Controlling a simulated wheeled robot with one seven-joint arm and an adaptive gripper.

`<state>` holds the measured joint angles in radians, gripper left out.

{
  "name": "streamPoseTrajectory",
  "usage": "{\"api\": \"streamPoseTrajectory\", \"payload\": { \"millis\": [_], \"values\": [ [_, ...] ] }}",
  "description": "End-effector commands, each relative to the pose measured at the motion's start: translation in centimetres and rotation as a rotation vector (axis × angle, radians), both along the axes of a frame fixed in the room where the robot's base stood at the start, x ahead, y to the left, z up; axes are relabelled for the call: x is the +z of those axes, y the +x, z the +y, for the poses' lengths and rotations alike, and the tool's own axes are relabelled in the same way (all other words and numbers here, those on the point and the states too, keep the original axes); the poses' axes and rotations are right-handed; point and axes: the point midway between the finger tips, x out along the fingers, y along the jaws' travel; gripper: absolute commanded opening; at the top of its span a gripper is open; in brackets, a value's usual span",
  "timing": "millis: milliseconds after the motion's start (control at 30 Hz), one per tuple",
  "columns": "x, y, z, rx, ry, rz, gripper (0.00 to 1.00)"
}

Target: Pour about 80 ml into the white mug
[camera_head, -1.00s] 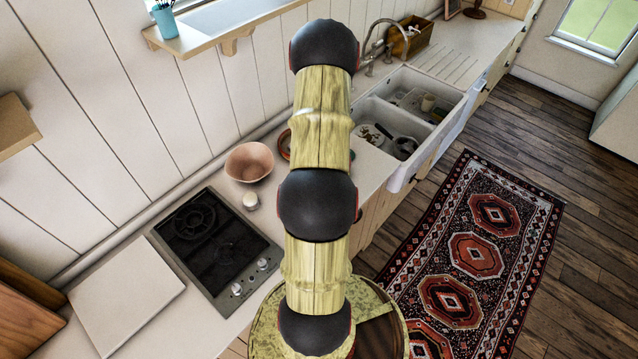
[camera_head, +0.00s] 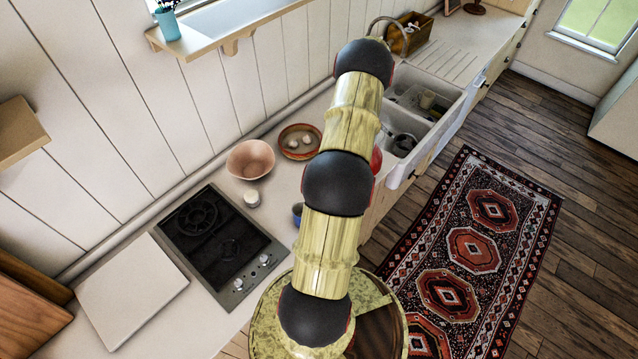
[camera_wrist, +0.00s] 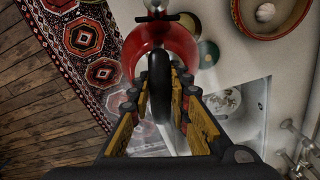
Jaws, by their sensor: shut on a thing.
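A red kettle (camera_wrist: 148,48) with a black handle (camera_wrist: 159,88) is in the wrist view. My gripper (camera_wrist: 159,97) is shut on that handle. In the head view a patch of the red kettle (camera_head: 376,160) shows beside my arm, which hides the rest and my gripper. A small white vessel (camera_head: 252,198) stands on the counter between the hob and the pink bowl; I cannot tell whether it is the white mug. In the wrist view a cream round thing (camera_wrist: 188,21) lies partly hidden beyond the kettle, with a teal round thing (camera_wrist: 208,53) near it.
The hob (camera_head: 222,245), pink bowl (camera_head: 250,160) and brown bowl with pale round things (camera_head: 285,148) are on the counter. A blue thing (camera_head: 297,210) is partly behind my arm. The sink (camera_head: 440,127) holds dishes. A patterned rug (camera_head: 470,250) covers the floor.

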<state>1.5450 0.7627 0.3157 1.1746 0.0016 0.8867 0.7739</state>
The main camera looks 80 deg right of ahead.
Motion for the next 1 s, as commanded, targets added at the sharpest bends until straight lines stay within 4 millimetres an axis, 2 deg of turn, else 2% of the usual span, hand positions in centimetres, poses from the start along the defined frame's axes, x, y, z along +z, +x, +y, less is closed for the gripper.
{"api": "streamPoseTrajectory", "payload": {
  "millis": [267,567,800,1000],
  "values": [
    [0.7,0.7,0.5,0.002,-0.038,0.031,0.0],
    [1.0,2.7,2.6,0.007,-0.154,0.13,0.0],
    [0.5,4.8,4.8,0.007,-0.272,0.234,0.0],
    [-1.3,6.5,6.8,0.008,-0.364,0.324,0.0]
  ]
}}
